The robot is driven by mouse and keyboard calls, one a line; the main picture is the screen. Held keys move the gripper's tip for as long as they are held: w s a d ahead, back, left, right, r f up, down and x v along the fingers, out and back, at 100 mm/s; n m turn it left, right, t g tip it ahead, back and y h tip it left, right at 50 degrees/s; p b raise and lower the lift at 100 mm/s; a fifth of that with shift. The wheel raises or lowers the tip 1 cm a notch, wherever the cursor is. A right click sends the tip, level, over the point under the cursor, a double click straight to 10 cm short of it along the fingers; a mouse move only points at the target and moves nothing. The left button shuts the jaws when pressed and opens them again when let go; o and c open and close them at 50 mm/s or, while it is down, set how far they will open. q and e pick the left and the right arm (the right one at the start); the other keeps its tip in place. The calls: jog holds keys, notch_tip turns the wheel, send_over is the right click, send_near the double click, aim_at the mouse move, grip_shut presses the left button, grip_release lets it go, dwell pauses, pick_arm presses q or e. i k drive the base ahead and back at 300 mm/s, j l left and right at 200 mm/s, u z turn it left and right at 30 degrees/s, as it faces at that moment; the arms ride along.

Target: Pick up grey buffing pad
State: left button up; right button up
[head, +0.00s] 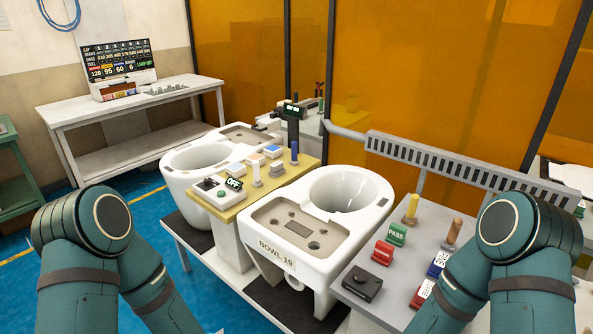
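Several small knob-handled tools stand on the tan board (226,216) between the two white toilet bowls. One is grey (277,169), upright near the board's right side, and looks like the grey buffing pad; at this size I cannot be sure. A paler knobbed tool (257,173) stands just left of it, and a blue-handled one (294,153) behind it to the right. Both my arms show at the lower left and lower right, but their grippers are outside the picture. Nothing of mine touches the tools.
The near bowl (373,194), labelled BOWL 19, stands right of the board; another bowl (179,176) is left. A dark-tipped upright device (292,130) rises behind the board. The right grey table (347,291) carries stamps, a black box (362,283) and yellow and brown handles.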

aim_at(277, 169)
jog(key=j+z, duration=0.15)
jog(key=z, duration=0.25)
jog(key=j+z, duration=0.15)
jog(key=z, duration=0.3)
jog(key=j+z, duration=0.15)
jog(key=z, duration=0.25)
jog(key=j+z, duration=0.35)
jog(key=k+j+z, duration=0.3)
jog(key=j, duration=0.2)
jog(key=k+j+z, duration=0.1)
jog(key=j, duration=0.2)
jog(key=k+j+z, duration=0.15)
jog(key=j, duration=0.15)
jog(key=j+z, duration=0.1)
jog(key=j, duration=0.2)
jog(key=k+j, duration=0.3)
jog(key=j, duration=0.15)
jog(key=k+j+z, duration=0.1)
jog(key=k+j, duration=0.15)
jog(key=j, duration=0.15)
